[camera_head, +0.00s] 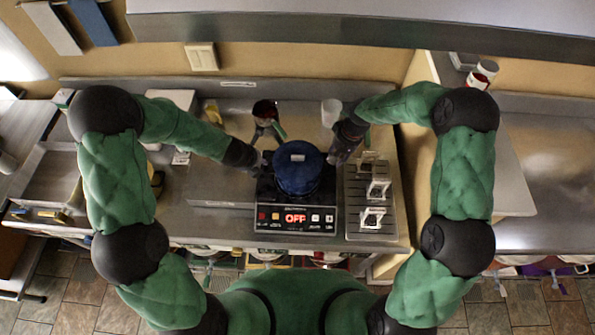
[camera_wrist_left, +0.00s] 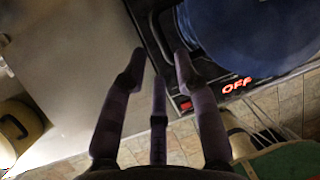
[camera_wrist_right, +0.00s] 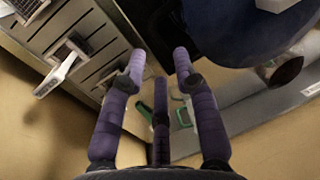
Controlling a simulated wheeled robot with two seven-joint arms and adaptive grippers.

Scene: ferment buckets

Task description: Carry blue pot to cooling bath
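The blue pot (camera_head: 298,168), with its lid on, sits upright on the black cooker (camera_head: 296,219), whose red display reads OFF. My left gripper (camera_head: 259,167) is just left of the pot. In the left wrist view its fingers (camera_wrist_left: 158,65) are spread and empty, with the pot (camera_wrist_left: 262,30) at the upper right. My right gripper (camera_head: 334,158) is just right of the pot. In the right wrist view its fingers (camera_wrist_right: 158,65) are spread and empty, with the pot (camera_wrist_right: 235,30) at the upper right. I cannot tell whether any finger touches the pot. I cannot make out a cooling bath for certain.
A slotted metal rack (camera_head: 368,226) with small white frames stands right of the cooker. A dark red container (camera_head: 265,109) and a white cup (camera_head: 331,111) stand behind the pot. A steel sink basin (camera_head: 48,178) is at the far left. The counter left of the cooker (camera_head: 205,185) is mostly clear.

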